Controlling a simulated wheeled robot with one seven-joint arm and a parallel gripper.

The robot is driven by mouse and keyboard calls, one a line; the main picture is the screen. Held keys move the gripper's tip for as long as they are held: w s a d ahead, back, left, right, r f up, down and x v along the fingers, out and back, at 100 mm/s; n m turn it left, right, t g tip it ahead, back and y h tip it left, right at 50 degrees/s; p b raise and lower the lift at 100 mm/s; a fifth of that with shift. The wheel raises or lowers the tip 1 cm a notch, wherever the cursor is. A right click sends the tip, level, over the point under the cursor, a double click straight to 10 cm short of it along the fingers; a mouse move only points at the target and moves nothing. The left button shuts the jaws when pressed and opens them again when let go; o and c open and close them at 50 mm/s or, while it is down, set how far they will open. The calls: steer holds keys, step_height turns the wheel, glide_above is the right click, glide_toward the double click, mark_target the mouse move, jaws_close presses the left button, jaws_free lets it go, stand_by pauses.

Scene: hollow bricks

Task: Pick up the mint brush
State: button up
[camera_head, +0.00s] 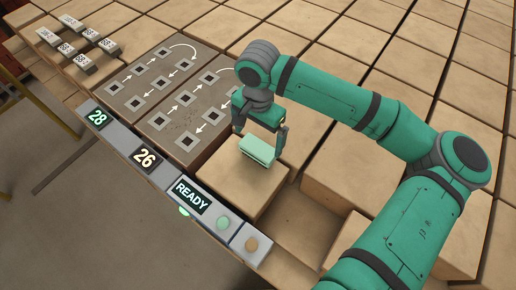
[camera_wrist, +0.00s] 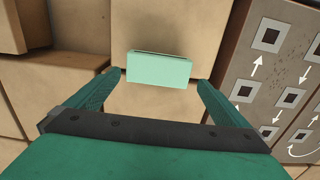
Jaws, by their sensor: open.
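The mint brush (camera_head: 257,151) is a pale mint block on top of a tan brick (camera_head: 238,184) beside the panel with arrows. In the wrist view the mint brush (camera_wrist: 159,69) lies crosswise just beyond the fingertips, centred between them, with a dark line along its far edge. My gripper (camera_head: 260,140) is above and around the brush in the head view, fingers pointing down. In the wrist view my gripper (camera_wrist: 159,76) has its two fingers wide apart, with nothing between them. I cannot tell whether a finger touches the brush.
Grey panels with dark squares and white arrows (camera_head: 190,105) lie left of the brush. A console strip with signs 28, 26 and READY (camera_head: 188,194) runs along the front edge. Several small labelled blocks (camera_head: 83,60) sit at the far left. Tan bricks fill the rest.

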mark_target(259, 147)
steer(key=shift+s+d+f, duration=0.15)
steer(key=shift+f, duration=0.2)
steer(key=shift+s+a+f, duration=0.1)
steer(key=shift+f, duration=1)
steer(key=shift+s+a+f, duration=0.1)
steer(key=shift+f, duration=1)
steer(key=shift+w+d, duration=0.1)
steer(key=c, duration=0.9)
